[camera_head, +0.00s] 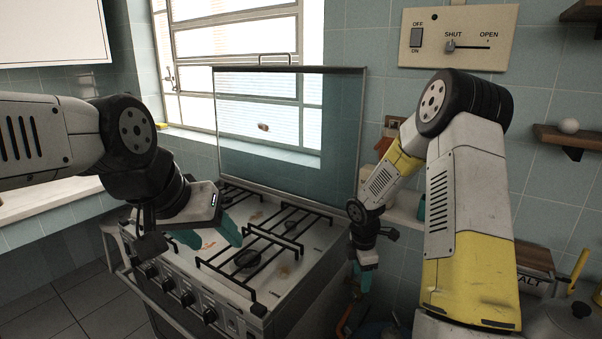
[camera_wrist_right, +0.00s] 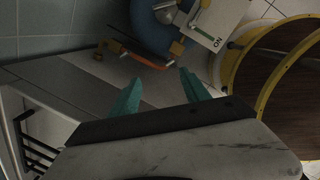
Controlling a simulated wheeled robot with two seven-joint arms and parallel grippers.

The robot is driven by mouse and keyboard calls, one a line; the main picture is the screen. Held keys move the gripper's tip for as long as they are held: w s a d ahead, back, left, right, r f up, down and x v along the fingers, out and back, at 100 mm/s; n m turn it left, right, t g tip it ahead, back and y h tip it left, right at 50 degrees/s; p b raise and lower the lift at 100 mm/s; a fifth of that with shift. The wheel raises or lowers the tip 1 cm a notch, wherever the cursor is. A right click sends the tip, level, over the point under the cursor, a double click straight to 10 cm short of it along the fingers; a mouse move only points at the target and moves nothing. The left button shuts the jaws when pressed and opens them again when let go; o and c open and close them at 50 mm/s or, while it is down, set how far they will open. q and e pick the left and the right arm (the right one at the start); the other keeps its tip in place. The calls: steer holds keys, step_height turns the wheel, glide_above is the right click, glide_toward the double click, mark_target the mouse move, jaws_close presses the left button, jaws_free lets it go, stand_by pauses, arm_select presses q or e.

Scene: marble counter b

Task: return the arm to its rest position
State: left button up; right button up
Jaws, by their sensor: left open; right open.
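My left gripper (camera_head: 212,236) has teal fingers spread apart over the front left of the stove, open and empty. My right arm, white and yellow, rises at the right and bends down toward the stove's right side. My right gripper (camera_head: 362,277) points down beside the stove's right edge; its fingers overlap in the head view. In the right wrist view the two teal fingers (camera_wrist_right: 158,93) are apart with nothing between them.
A gas stove (camera_head: 290,283) with black grates and a raised glass lid (camera_head: 290,125) stands in the middle. A panel with a SHUT/OPEN slider (camera_head: 459,39) is on the wall. A shelf (camera_head: 572,138) holds a pale round object. Blue and orange items (camera_wrist_right: 160,25) lie below the right gripper.

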steer(key=s+r+m+t, duration=0.1)
steer(key=s+r+m, duration=0.3)
steer(key=r, duration=0.6)
steer(key=s+r+m+t, duration=0.1)
steer(key=s+r+m, duration=0.35)
steer(key=r, duration=0.55)
steer(key=s+a+r+m+t+y, duration=0.3)
steer(key=s+r+m, duration=0.7)
steer(key=s, duration=0.6)
steer(key=shift+a+r, duration=0.45)
steer(key=shift+a, duration=0.15)
